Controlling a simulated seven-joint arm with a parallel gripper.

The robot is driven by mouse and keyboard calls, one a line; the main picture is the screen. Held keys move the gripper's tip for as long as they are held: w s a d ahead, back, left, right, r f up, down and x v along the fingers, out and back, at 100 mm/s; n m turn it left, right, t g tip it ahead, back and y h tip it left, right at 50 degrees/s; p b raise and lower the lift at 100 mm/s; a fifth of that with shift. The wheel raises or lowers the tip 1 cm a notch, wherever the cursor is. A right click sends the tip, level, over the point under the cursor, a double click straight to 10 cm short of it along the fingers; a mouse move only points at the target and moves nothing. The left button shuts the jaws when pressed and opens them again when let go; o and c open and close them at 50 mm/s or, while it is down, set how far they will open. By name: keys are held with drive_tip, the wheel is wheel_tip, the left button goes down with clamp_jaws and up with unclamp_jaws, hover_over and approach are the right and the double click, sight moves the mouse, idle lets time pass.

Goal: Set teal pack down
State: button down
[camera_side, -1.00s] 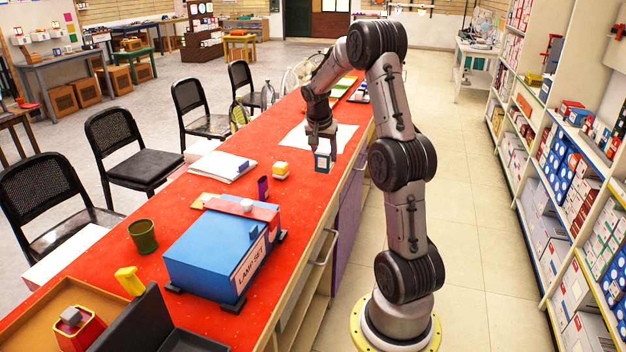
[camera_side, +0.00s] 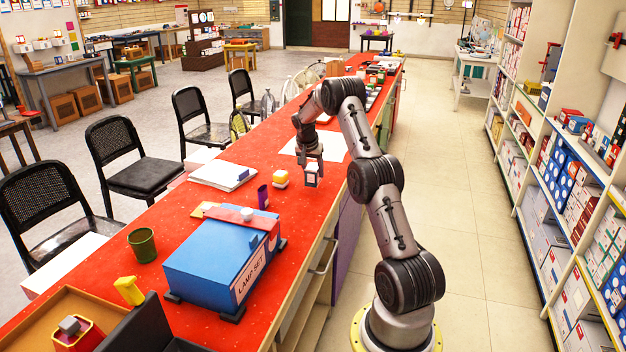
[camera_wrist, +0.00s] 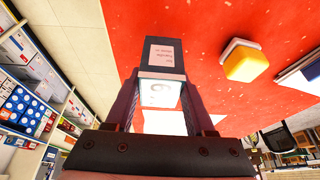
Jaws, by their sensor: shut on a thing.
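My gripper (camera_side: 313,163) is low over the red counter, near its right edge. It is shut on a small box-shaped pack (camera_side: 312,181), dark-edged with a pale face, which I take to be the teal pack. In the wrist view the pack (camera_wrist: 164,54) sits between the two fingers (camera_wrist: 161,105), showing a dark end with a pinkish printed label and a pale side. I cannot tell whether its underside touches the counter.
A yellow-and-white block (camera_side: 281,179) stands just left of the pack and also shows in the wrist view (camera_wrist: 244,62). A white sheet (camera_side: 331,146) lies behind my gripper.

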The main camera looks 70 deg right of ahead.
sight(313, 179)
drive_tip(key=shift+d+f, duration=0.1)
drive_tip(key=shift+f, duration=1.55)
drive_tip(key=shift+f, duration=0.1)
drive_tip(key=shift+c, duration=1.3)
unclamp_jaws()
